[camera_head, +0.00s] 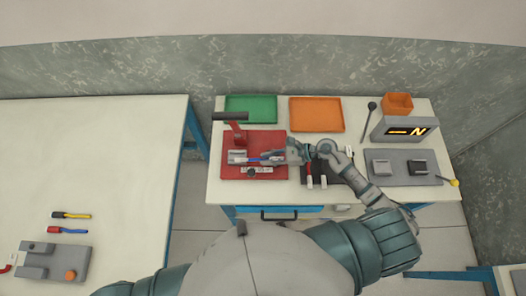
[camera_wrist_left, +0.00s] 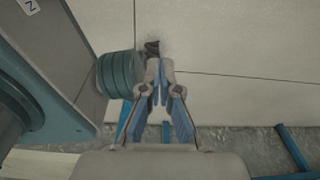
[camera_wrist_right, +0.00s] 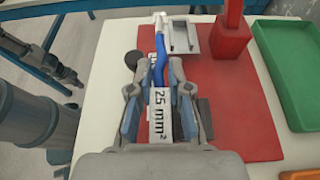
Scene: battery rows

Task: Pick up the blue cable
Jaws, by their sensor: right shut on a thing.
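The blue cable (camera_head: 267,159) lies over the red board (camera_head: 278,138) on the middle table, its far end at a grey metal block (camera_head: 237,157).
A red post with a dark handle (camera_head: 230,117) rises beside the block. Green (camera_head: 250,109) and orange (camera_head: 316,115) trays lie behind. The left table holds yellow (camera_head: 71,215) and red-blue (camera_head: 67,230) cables.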

